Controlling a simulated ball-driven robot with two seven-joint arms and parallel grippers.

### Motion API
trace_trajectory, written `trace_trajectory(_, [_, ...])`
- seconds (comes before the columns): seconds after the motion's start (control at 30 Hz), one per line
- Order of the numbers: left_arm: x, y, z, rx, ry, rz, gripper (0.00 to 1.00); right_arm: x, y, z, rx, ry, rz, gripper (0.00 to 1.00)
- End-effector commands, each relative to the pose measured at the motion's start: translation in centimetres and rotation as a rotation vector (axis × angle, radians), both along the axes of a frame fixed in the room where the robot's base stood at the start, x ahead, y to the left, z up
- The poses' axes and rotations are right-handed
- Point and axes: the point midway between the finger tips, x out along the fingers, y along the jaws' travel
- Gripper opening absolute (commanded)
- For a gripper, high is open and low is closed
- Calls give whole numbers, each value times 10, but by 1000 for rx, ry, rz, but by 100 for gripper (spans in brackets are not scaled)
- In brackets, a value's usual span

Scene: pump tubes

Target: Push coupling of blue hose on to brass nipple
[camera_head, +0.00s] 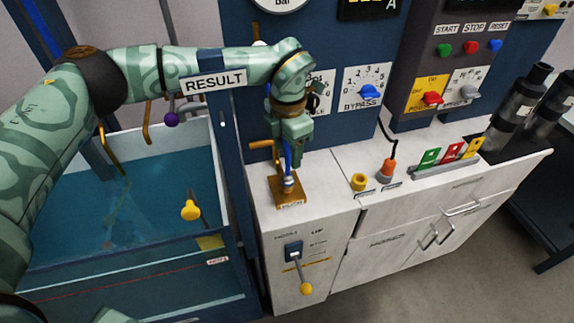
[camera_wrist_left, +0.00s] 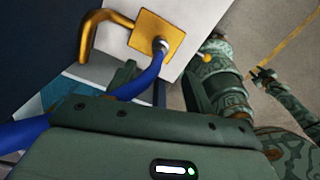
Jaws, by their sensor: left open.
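The blue hose (camera_head: 288,158) comes down below my left gripper (camera_head: 290,143) in the head view. Its lower end, with a small silvery coupling (camera_head: 289,183), stands at the brass base plate (camera_head: 290,195) on the white cabinet. In the left wrist view the hose (camera_wrist_left: 147,76) runs from the left to the silvery coupling (camera_wrist_left: 160,44) on the brass plate (camera_wrist_left: 145,32). The brass nipple is hidden there, and I cannot tell how deep the coupling sits. My left gripper (camera_wrist_left: 158,85) is open, its fingers apart on either side of the hose. My right gripper is small in the wrist view (camera_wrist_left: 264,79).
A brass hooked pipe (camera_wrist_left: 88,35) rises beside the plate. A water tank (camera_head: 150,205) lies left of the cabinet, with a yellow knob (camera_head: 190,210). A yellow ring (camera_head: 358,182) and an orange plug (camera_head: 386,168) stand to the right on the cabinet top.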

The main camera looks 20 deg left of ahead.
Motion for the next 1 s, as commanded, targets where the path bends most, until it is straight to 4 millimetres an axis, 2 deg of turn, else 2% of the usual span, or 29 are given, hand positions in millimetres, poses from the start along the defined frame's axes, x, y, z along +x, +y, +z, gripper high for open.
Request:
trace_trajectory(0.03, [1, 0, 15, 0, -5, 0, 53, 1, 0, 4, 0, -3, 0, 36])
trace_trajectory(0.1, [0, 0, 29, 0, -3, 1, 53, 2, 0, 6, 0, -4, 0, 36])
trace_trajectory(0.3, [0, 0, 53, -1, 1, 0, 53, 3, 0, 9, 0, -6, 0, 36])
trace_trajectory(1.0, [0, 0, 56, 0, 1, 0, 53, 2, 0, 9, 1, -6, 0, 36])
